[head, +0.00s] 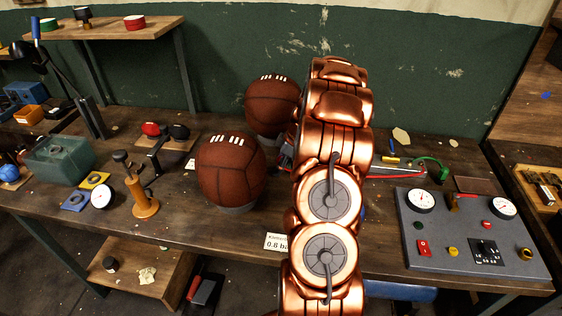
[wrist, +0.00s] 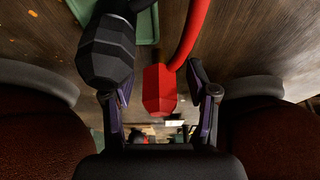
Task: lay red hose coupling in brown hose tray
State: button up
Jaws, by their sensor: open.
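In the wrist view the red hose coupling (wrist: 160,92) is a faceted red block on the end of a red hose. It lies between the two spread fingers of my gripper (wrist: 161,80), which is open. A black faceted coupling (wrist: 105,52) is beside it, close to the left finger. In the head view the red hose (head: 395,173) runs right from behind my copper arm, which hides my gripper and the red coupling. A flat brown piece that looks like the brown hose tray (head: 474,185) lies behind the gauge panel, at the right.
Two brown leather balls (head: 231,170) (head: 271,106) stand left of my arm, and ball surfaces flank the gripper in the wrist view. A grey gauge panel (head: 455,233) stands at right. A green tray (wrist: 150,22) shows beyond the couplings.

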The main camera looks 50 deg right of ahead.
grip_shut()
dwell(0.5)
jog(key=shift+r, duration=0.2)
